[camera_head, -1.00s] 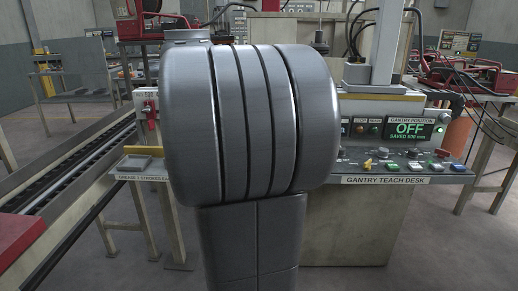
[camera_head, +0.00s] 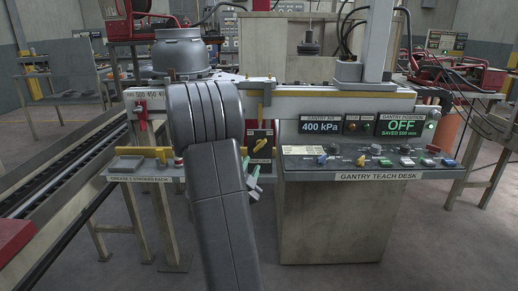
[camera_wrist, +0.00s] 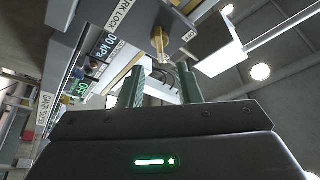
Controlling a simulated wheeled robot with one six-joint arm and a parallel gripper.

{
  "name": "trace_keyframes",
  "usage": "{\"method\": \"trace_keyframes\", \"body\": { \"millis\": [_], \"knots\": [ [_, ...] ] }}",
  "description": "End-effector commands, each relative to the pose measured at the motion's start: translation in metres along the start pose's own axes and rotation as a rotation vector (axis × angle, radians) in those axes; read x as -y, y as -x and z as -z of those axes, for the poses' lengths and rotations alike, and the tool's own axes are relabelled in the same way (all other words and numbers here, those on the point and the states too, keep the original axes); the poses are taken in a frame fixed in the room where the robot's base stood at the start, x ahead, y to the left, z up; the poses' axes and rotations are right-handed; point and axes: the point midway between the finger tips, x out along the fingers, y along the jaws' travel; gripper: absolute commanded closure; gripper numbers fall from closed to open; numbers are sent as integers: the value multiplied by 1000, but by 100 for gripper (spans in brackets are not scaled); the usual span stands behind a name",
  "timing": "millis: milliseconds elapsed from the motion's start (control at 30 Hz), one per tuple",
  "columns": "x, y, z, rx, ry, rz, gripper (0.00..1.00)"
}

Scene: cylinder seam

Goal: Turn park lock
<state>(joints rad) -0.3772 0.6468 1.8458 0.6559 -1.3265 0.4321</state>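The park lock shows in the wrist view as a yellow knob (camera_wrist: 160,42) under a partly cut-off label reading "RK LOCK" (camera_wrist: 108,15). In the head view a yellow handle on a black plate (camera_head: 260,144) on the desk's left front looks like the same lock. My gripper (camera_wrist: 161,88) is open, its two green-padded fingers apart with nothing held between them. The knob appears beyond the fingertips, roughly in line with the gap. In the head view my gripper (camera_head: 254,182) is just below the plate, partly hidden by my arm.
The gantry teach desk (camera_head: 330,215) carries displays reading 400 kPa (camera_head: 321,127) and OFF (camera_head: 402,126), with several small knobs. A small grease shelf (camera_head: 140,178) with a yellow bar and a rail (camera_head: 70,150) lie to the left. Open floor lies in front.

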Motion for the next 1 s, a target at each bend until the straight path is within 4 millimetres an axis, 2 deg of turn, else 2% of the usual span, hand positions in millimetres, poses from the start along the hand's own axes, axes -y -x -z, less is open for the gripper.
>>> {"method": "trace_keyframes", "body": {
  "millis": [33, 200, 400, 600, 867, 1000],
  "knots": [
    [0, -13, 3, -4, 1, -2, 69],
    [0, -49, 2, -2, 0, -2, 69],
    [0, -79, 1, -1, 0, -1, 69],
    [0, -91, 0, 1, 1, -1, 69],
    [-1, -92, 0, 2, 1, -1, 69],
    [0, -92, 0, 2, 1, -1, 95]
  ]
}}
